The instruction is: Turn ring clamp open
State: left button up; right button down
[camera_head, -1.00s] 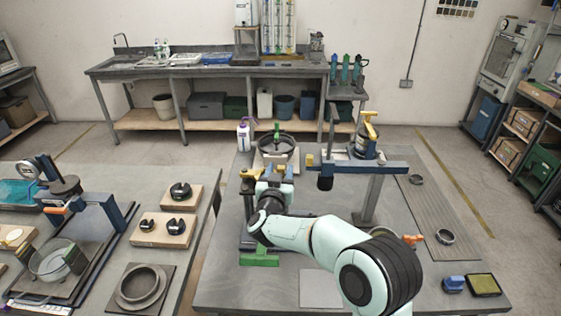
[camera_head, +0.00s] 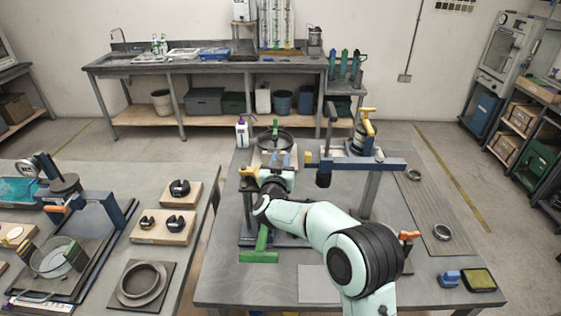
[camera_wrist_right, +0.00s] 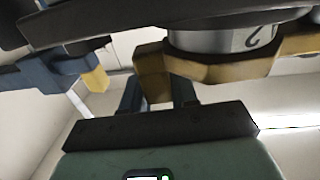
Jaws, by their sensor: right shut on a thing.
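The brass-coloured ring clamp (camera_wrist_right: 230,68) fits around a grey metal cylinder (camera_wrist_right: 240,38) marked with a dark figure, in the wrist view. Its arm or lug (camera_wrist_right: 155,88) reaches down between the dark fingers of my right gripper (camera_wrist_right: 157,92), which is shut on it. In the head view my right gripper (camera_head: 277,165) is at the stand on the near table, just in front of the round dark-rimmed vessel (camera_head: 288,143). There my wrist hides most of the clamp. My left gripper is not in view.
A blue beam (camera_head: 370,163) on a grey post stands right of my gripper. A green T-handle (camera_head: 259,256) lies below my wrist. A purple-capped bottle (camera_head: 243,131) stands behind. The right front of the table holds a blue block (camera_head: 451,279) and a yellow-topped pad (camera_head: 478,280).

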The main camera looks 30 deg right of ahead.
jog(key=w+n+t+y+b, duration=0.1)
jog(key=d+n+y+b, duration=0.1)
jog(key=y, duration=0.1)
jog(key=shift+w+f+t, duration=0.2)
jog(key=shift+w+t, duration=0.2)
jog(key=shift+w+r+n+y+b, duration=0.2)
jog(key=shift+w+n+y+b, duration=0.1)
jog(key=shift+w+n+y, duration=0.15)
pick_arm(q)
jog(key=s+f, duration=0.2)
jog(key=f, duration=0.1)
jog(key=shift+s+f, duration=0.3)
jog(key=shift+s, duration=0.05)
pick_arm(e)
jog(key=c, duration=1)
grip_release()
jog(key=shift+o, duration=0.2)
jog(key=shift+s, duration=0.15)
